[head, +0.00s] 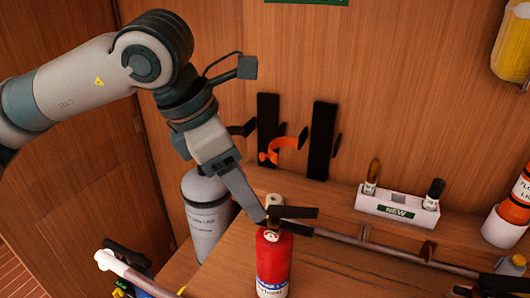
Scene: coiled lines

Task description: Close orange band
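The orange band (283,147) is on the wood wall between two upright black strips (320,141). It is curved, with a loop at its lower left and an end sticking out to the right, and looks open at the front. My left gripper (255,207) points down to the right, below and left of the band and apart from it. Its fingertips overlap the top of a red fire extinguisher (273,263) in the picture; I cannot tell whether they touch it. The fingers are seen nearly edge-on, so their opening is unclear.
A grey cylinder (207,222) stands behind my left gripper. A long rod (385,247) lies across the wood surface right of the extinguisher. A white holder (397,207) with two dark-topped handles and an orange bottle (520,199) are at the right.

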